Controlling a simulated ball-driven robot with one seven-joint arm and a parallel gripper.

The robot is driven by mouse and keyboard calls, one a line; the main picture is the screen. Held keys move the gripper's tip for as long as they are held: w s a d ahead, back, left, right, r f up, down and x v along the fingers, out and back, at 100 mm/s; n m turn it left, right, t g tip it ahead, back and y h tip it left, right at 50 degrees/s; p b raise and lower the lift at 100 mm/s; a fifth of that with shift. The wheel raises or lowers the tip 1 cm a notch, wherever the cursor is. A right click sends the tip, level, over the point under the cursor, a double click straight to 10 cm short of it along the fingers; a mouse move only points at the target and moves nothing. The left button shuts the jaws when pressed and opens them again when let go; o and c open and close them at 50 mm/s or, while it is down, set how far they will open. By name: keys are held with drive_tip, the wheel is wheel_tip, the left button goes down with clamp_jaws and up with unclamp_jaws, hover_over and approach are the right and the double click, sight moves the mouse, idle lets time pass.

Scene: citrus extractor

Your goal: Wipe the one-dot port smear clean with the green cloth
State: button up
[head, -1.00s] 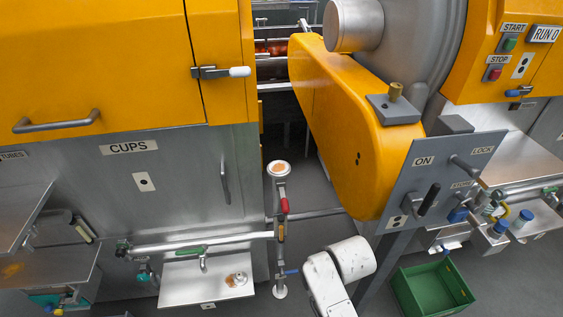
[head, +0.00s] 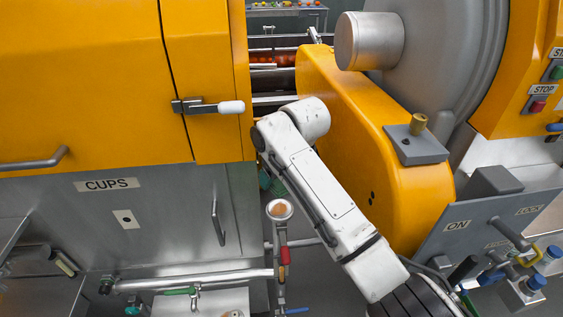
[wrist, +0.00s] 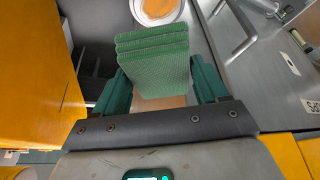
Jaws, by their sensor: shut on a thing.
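The green cloth (wrist: 155,60) is a ribbed, folded pad held between the two dark green fingers of my gripper (wrist: 162,88) in the wrist view. An open-topped round port with a pale rim (wrist: 158,12) and an orange smear inside lies just beyond the cloth, cut by the top edge. The cloth appears apart from it. In the head view the port (head: 279,209) stands on a vertical pipe, its orange smear visible. My gripper is mostly hidden behind my arm there, just above and left of the port. No dot mark shows on the port itself; a one-dot plate (head: 126,219) is on the panel at left.
The yellow cover (head: 350,130) stands close to the right of my arm. The cups cabinet (head: 150,240) with its handle (head: 217,222) is at left. A horizontal pipe (head: 190,281) and red-handled valve (head: 285,256) are below the port. A tray (head: 215,300) sits lower left.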

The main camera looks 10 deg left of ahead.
sight(280, 203)
drive_tip(key=shift+w+f+b, duration=0.2)
drive_tip(key=shift+f+b, duration=0.8)
drive_tip(key=shift+f, duration=0.05)
wheel_tip(280, 203, down, 4)
drive_tip(key=b, duration=0.3)
drive_tip(key=shift+r+b, duration=0.1)
drive_tip(key=shift+b, duration=0.2)
drive_tip(key=shift+f+b, duration=0.35)
drive_tip(key=shift+f, duration=0.6)
drive_tip(key=shift+s, duration=0.1)
